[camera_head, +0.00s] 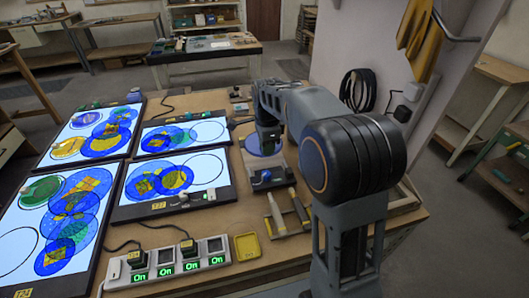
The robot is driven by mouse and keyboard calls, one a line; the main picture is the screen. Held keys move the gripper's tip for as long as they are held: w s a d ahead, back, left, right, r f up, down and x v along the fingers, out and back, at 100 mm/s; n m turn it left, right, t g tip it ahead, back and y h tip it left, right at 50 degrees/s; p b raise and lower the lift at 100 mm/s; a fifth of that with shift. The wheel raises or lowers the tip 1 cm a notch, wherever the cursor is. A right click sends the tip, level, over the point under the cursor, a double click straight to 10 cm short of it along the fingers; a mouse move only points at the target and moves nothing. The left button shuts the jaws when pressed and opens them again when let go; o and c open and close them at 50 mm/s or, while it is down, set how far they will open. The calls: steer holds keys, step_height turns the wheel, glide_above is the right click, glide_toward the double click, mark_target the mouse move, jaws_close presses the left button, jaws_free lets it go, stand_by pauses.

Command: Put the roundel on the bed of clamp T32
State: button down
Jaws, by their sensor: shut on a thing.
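My gripper (268,143) points down over the right part of the workbench, beyond the grey clamp-like device. It is shut on a blue roundel (255,147), a flat disc that shows around and below the fingers. The fingertips are small and partly hidden. The grey device (278,177) has a dark-blue knob on it and stands on the bench just nearer than the roundel. I cannot read a T32 label on it. I cannot tell how far the roundel is above the bench.
Lit panels (108,180) with blue, green and yellow glass discs and empty circle outlines fill the bench's left. A power strip (168,262) with "On" lights lies at the front. A yellow tray (247,246) and tools (277,212) lie nearer. A wall stands right.

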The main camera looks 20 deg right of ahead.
glide_above(265, 162)
step_height(265, 162, down, 6)
steer(key=shift+f, duration=1.65)
steer(key=shift+f, duration=0.1)
steer(key=shift+f, duration=0.15)
steer(key=c, duration=1)
jaws_free()
